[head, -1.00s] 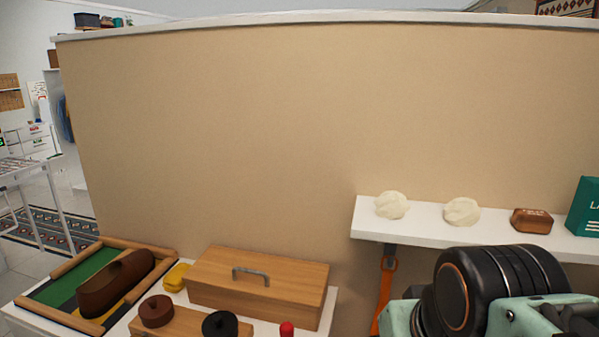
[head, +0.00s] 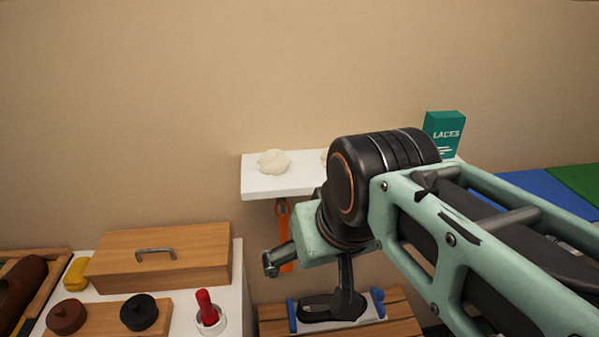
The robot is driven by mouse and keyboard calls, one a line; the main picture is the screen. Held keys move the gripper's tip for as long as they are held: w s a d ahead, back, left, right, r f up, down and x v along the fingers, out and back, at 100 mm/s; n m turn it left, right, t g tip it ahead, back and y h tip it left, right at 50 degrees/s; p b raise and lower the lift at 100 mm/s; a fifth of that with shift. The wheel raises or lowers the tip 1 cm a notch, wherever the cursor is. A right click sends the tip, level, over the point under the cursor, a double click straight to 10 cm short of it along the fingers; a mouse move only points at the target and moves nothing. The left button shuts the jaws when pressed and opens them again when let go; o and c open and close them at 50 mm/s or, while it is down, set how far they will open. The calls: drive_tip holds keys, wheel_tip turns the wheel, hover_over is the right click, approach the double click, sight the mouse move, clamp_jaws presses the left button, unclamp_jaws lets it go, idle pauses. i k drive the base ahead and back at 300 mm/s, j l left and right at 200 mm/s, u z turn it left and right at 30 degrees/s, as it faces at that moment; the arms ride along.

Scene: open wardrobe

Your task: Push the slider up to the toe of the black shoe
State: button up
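A pale measuring board (head: 338,321) with blue end pieces lies on the slatted wooden bench, low in the head view. A black shoe (head: 318,308) lies on it, its right part hidden by my arm. One blue piece (head: 292,315) stands at the left end and another (head: 378,301) at the right. I cannot tell for certain which is the slider. My gripper (head: 347,306) hangs down over the right part of the shoe, short of the right blue piece. Its fingertips are not clear, and neither is any contact.
A white shelf (head: 275,185) with a crumpled cream ball (head: 274,162) and a green laces box (head: 443,134) is above the bench. An orange strap (head: 285,225) hangs below it. The left table holds a wooden box (head: 160,260) and a red-handled item (head: 207,309).

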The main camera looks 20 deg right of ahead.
sight(377, 296)
drive_tip(key=z, duration=1.15)
